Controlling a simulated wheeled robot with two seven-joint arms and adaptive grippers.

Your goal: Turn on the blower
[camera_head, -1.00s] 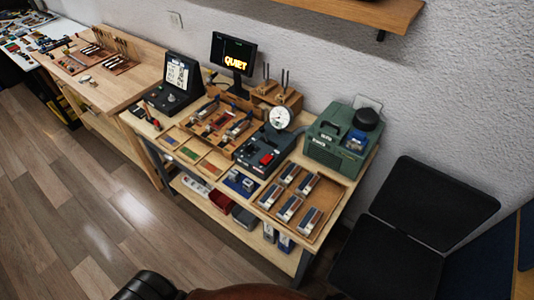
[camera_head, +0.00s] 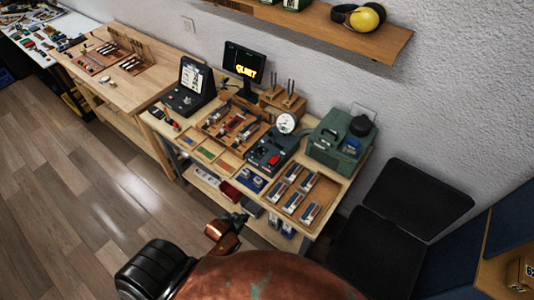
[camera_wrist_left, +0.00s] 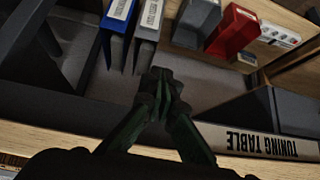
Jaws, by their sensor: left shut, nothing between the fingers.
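A green box-shaped machine (camera_head: 325,150) with a round black part on top stands at the back right of the tuning table; it looks like the blower. In front of it and to its left is a dark unit (camera_head: 258,154) with a red part on top and a round white dial (camera_head: 286,123). I cannot make out a marked power switch. My left gripper (camera_head: 240,217) is shut and empty, low at the table's front side and well apart from the machine. In the left wrist view the gripper (camera_wrist_left: 163,75) points at the lower shelf. My right gripper is not in view.
A tray of small blocks (camera_head: 324,200) lies on the table's right front. A screen reading QUIET (camera_head: 245,62) stands at the back. The table edge labelled TUNING TABLE (camera_wrist_left: 265,145) is close to the gripper. A black chair (camera_head: 375,250) stands right.

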